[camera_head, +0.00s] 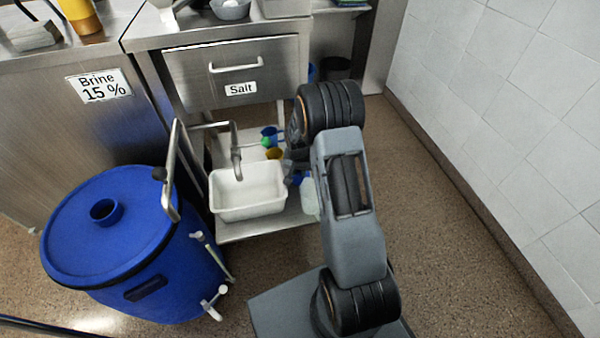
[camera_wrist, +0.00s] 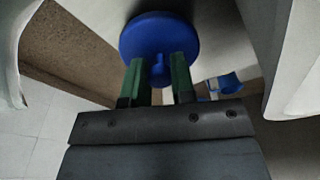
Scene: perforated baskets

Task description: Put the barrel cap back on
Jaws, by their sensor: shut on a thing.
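A large blue barrel (camera_head: 100,250) stands at the lower left of the head view, with a short round neck (camera_head: 104,212) on its lid. The neck looks open, with a dark inside. In the wrist view a round blue cap (camera_wrist: 160,32) sits at the tips of my gripper (camera_wrist: 158,70). Its green fingers are shut on the small upright grip on the cap's face. In the head view my gripper is mostly hidden behind my own arm, at the low shelf right of the white basin, well to the right of the barrel.
The white basin (camera_head: 248,192) stands on the low shelf under a metal tap (camera_head: 236,160). A metal handle (camera_head: 172,170) rises between the barrel and basin. Small cups, including a yellow one (camera_head: 275,153), stand behind. A drawer (camera_head: 235,75) overhangs. A tiled wall (camera_head: 500,130) bounds the right.

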